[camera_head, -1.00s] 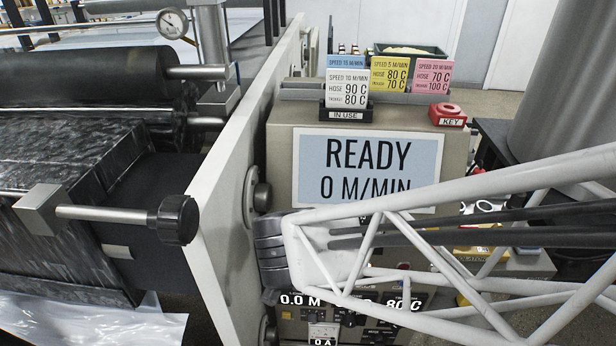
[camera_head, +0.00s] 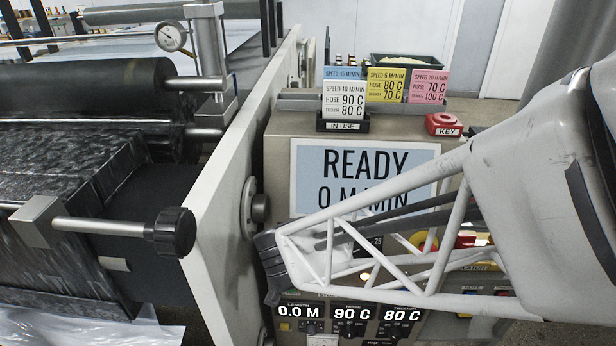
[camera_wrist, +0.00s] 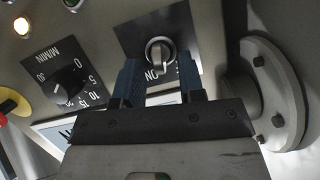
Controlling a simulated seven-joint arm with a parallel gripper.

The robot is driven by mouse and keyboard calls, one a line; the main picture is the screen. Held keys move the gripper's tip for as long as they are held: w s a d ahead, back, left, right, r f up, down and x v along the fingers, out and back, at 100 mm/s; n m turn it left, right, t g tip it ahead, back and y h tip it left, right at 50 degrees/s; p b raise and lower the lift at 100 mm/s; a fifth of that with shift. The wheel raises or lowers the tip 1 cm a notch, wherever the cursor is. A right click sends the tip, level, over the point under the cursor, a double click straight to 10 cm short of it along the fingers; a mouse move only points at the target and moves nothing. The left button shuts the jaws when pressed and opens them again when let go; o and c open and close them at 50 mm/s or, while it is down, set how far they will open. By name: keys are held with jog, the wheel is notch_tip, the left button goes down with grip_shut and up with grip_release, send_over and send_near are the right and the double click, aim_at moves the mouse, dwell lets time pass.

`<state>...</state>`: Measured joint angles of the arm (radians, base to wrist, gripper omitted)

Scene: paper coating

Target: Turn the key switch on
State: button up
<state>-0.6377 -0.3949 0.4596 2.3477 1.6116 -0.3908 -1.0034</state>
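The key switch (camera_wrist: 160,53) shows in the wrist view as a round silver collar with a narrow bright grip, on a black plate. Part of the word ON reads upside down beside it. My gripper (camera_wrist: 161,72) is open, with one dark blue finger on each side of the switch. The fingertips reach about level with it, and a gap seems to remain on both sides; contact cannot be told. In the head view my lattice arm hides the switch and the fingers. A red holder marked KEY (camera_head: 444,124) sits on top of the console.
A black speed dial (camera_wrist: 68,86) and a lit lamp (camera_wrist: 21,26) lie left of the switch in the wrist view. A round grey flange (camera_wrist: 274,92) stands close on the right. The console display (camera_head: 365,165) reads READY. The white machine side plate (camera_head: 222,235) borders the console.

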jog(key=shift+w+f, duration=0.45)
grip_shut()
jog(key=shift+m+y, duration=0.3)
jog(key=shift+m, duration=0.1)
jog(key=shift+d+m+y, duration=0.15)
jog(key=shift+m+y, duration=0.65)
jog(key=shift+m, duration=0.9)
jog(key=shift+f+m+t, duration=0.1)
jog(key=shift+m+t, duration=0.2)
jog(key=shift+m, duration=0.2)
